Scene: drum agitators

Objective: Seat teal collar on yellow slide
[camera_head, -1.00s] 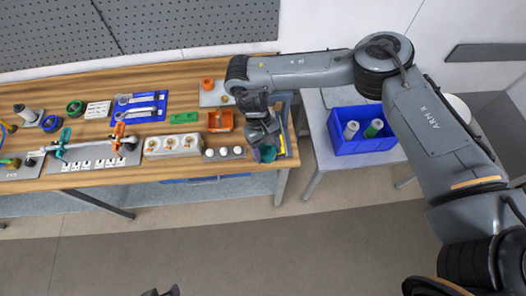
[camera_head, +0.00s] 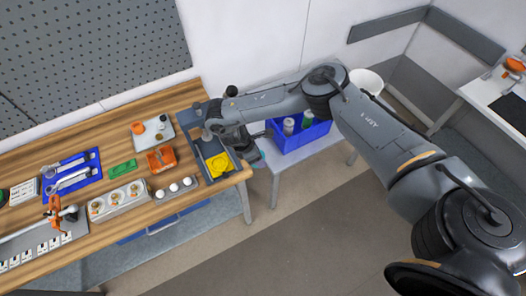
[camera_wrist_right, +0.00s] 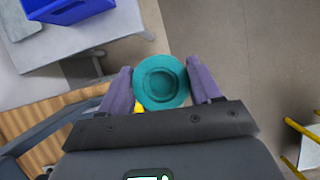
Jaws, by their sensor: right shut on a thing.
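The teal collar (camera_wrist_right: 160,82) is a round ring with a stepped, recessed centre. My right gripper (camera_wrist_right: 161,78) is shut on it, one purple finger on each side. In the head view the collar (camera_head: 259,158) is mostly hidden behind my right gripper (camera_head: 252,152), beyond the right end of the bench. The yellow slide (camera_head: 217,164) lies in a grey fixture (camera_head: 239,176) at the bench's right end, to the left of the gripper. In the wrist view only a small yellow patch (camera_wrist_right: 139,107) shows by the collar's lower left. My left gripper is out of view.
A side table (camera_head: 290,160) with a blue bin (camera_head: 296,142) holding bottles stands right of the bench. An orange tray (camera_head: 161,158) and a block with white knobs (camera_head: 175,189) sit left of the fixture. Open floor lies in front.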

